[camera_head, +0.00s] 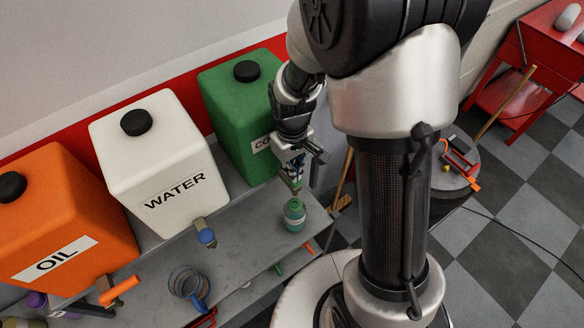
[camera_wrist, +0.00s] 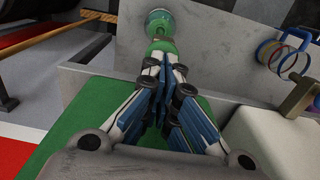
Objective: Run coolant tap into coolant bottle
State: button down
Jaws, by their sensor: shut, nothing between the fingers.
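The green tank (camera_head: 232,110) stands at the back, its label partly hidden by my arm; its side also fills the lower left of the wrist view (camera_wrist: 75,145). My gripper (camera_head: 293,172) is shut at the tank's front, at the coolant tap (camera_head: 289,185), covering most of it. In the wrist view my fingertips (camera_wrist: 164,66) come together just short of a rounded green part (camera_wrist: 160,46), probably the tap's knob; contact is unclear. The greenish coolant bottle (camera_head: 294,215) stands upright on the shelf below the tap, and beyond it in the wrist view (camera_wrist: 158,20). I cannot tell whether coolant flows.
The white WATER tank (camera_head: 160,165) with its blue-knobbed tap (camera_head: 206,237) and the orange OIL tank (camera_head: 65,215) stand to the left. A clear jug with a blue handle (camera_head: 187,284) sits on the grey shelf (camera_head: 240,265). A broom stands right of the shelf.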

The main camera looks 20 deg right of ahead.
jog(key=shift+f+b, duration=0.6)
jog(key=shift+f, duration=0.3)
jog(key=shift+s+r, duration=0.1)
dwell(4.2)
notch_tip(320, 180, up, 14)
jog(key=p, duration=0.3)
dwell(0.6)
jog(key=s+f+m+t+b, duration=0.1)
jog(key=s+f+t+b, duration=0.1)
jog(key=s+f+b, duration=0.3)
jog(key=s+f+m+t+b, duration=0.2)
jog(key=s+f+b, duration=0.4)
jog(key=s+b, duration=0.6)
jog(key=b, duration=0.5)
jog(key=shift+d+m+t, duration=0.3)
jog(key=shift+d, duration=0.1)
